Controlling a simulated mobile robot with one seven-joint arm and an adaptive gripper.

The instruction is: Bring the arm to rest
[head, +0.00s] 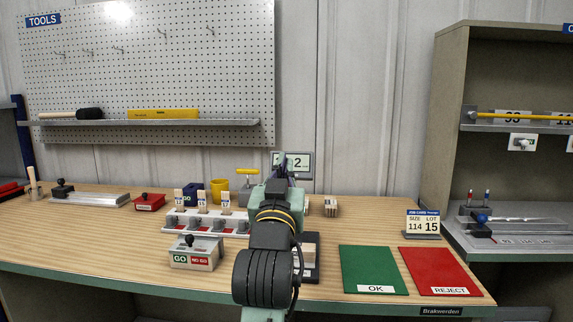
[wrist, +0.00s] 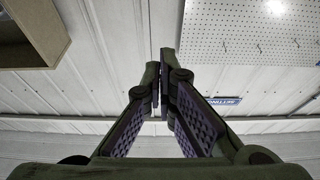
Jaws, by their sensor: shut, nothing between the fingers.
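My arm (head: 268,230) rises in the middle of the head view, over the wooden workbench (head: 110,236). My gripper (head: 284,164) is at its far end, in front of the wall display. In the wrist view my gripper (wrist: 160,82) is shut with its fingertips together and nothing held. It points at the wall and touches nothing that I can see. The arm hides part of the bench and some items behind it.
A GO/NO-GO block (head: 195,253) and a rack (head: 205,222) stand left of my arm. A green OK mat (head: 372,268) and red REJECT mat (head: 437,268) lie to the right. A size card (head: 423,223) stands behind them. A shelf unit (head: 450,110) rises at right.

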